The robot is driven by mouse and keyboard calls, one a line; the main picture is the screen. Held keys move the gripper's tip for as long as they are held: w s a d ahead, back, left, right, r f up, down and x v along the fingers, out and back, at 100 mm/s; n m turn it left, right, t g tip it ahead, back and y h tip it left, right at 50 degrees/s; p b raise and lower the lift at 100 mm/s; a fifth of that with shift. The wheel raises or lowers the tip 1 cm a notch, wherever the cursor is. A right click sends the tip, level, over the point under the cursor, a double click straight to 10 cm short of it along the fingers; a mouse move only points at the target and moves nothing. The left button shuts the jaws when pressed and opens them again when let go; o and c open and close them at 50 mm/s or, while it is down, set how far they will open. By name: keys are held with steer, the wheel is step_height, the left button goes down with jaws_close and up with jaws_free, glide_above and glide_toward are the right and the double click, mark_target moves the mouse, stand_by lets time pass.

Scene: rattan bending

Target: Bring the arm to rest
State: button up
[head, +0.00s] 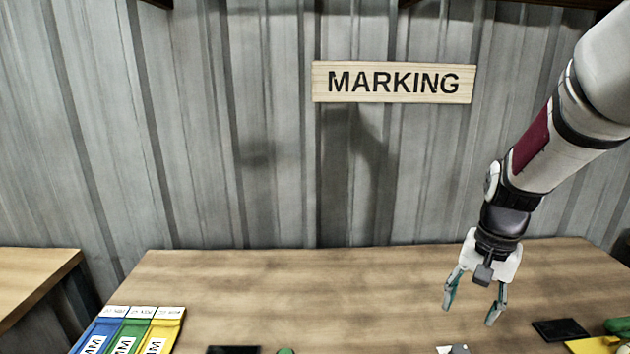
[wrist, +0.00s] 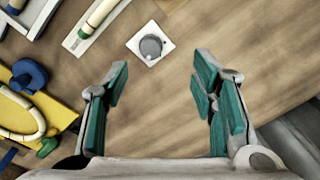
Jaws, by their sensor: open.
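My gripper (head: 474,298) hangs at the end of my arm over the right part of the wooden table (head: 330,280). Its fingers point down and stand apart, with nothing between them. In the wrist view, my gripper (wrist: 162,98) shows two teal-padded fingers spread wide over bare wood. A white square plate with a grey round piece (wrist: 150,45) lies on the table beyond the fingertips. My arm reaches down from the upper right in the head view.
Blue, green and yellow labelled bins (head: 128,330) stand at the front left. A dark flat item (head: 560,329) lies at the right. In the wrist view, a yellow board (wrist: 40,115) holds a curved pale rod (wrist: 22,135) and a blue piece (wrist: 28,75). A MARKING sign (head: 393,82) hangs behind.

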steer(key=s+a+r+n+t, duration=0.2)
steer(key=s+a+r+n, duration=0.2)
steer(key=s, duration=0.5)
steer(key=s+a+r+n+t, duration=0.1)
steer(key=s+a+r+n, duration=0.3)
steer(key=s+a+r, duration=0.3)
steer(key=s+r, duration=0.1)
steer(key=s, duration=0.2)
steer(key=shift+t, duration=0.4)
steer(key=shift+d, duration=0.1)
